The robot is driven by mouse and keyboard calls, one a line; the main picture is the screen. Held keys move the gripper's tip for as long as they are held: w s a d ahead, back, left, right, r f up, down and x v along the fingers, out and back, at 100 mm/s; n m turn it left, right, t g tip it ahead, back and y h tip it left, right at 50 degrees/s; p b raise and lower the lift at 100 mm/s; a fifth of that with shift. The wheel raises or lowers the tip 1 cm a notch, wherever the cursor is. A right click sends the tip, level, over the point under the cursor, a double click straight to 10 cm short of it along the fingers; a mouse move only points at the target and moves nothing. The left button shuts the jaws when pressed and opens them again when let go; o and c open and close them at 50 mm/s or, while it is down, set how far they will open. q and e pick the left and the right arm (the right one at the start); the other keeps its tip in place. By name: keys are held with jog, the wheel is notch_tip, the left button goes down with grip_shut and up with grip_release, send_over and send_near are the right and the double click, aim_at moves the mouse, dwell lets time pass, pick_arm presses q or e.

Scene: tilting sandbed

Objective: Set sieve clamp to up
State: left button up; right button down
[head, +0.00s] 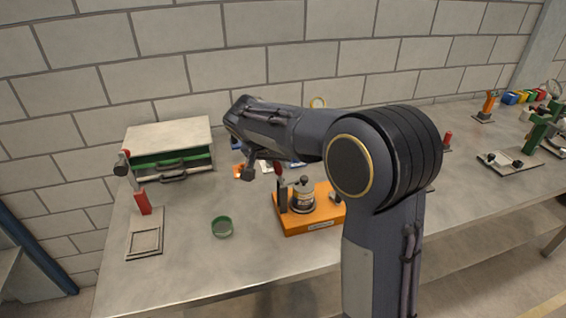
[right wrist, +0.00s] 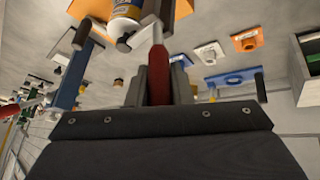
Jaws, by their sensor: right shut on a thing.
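The sieve clamp appears to be the dark post (head: 283,198) with a red handle (head: 279,168) at the left end of an orange base (head: 318,222). A small can-like sieve (head: 303,196) with a dark knob stands on the base beside the post. My right gripper (right wrist: 158,84) is shut on the red handle (right wrist: 158,62), which shows between its fingers in the right wrist view. In the head view the handle looks roughly upright, its top partly hidden by my right gripper. The orange base (right wrist: 92,10) also shows in the right wrist view. My left gripper is not in view.
A red-handled clamp (head: 142,200) stands on a grey plate at left. A green-drawer cabinet (head: 170,150) stands behind it. A green ring dish (head: 222,227) lies left of the orange base. My right arm hides part of the bench.

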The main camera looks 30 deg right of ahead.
jog(key=w+a+f+n+h+b, duration=0.1)
jog(key=a+f+n+h+b, duration=0.2)
jog(key=h+b, duration=0.8)
jog(key=shift+w+a+f+g+h, duration=0.35)
jog(key=shift+a+f+h, duration=0.35)
jog(key=shift+a+f, duration=0.9)
jog(key=shift+s+a+r, duration=0.1)
jog(key=shift+a+r, duration=0.05)
jog(key=shift+a, duration=0.05)
jog(key=c, duration=1.3)
grip_release()
jog(key=a+b, duration=0.1)
jog(key=a, duration=0.6)
jog(key=shift+s+a, duration=0.35)
jog(key=shift+s, duration=0.1)
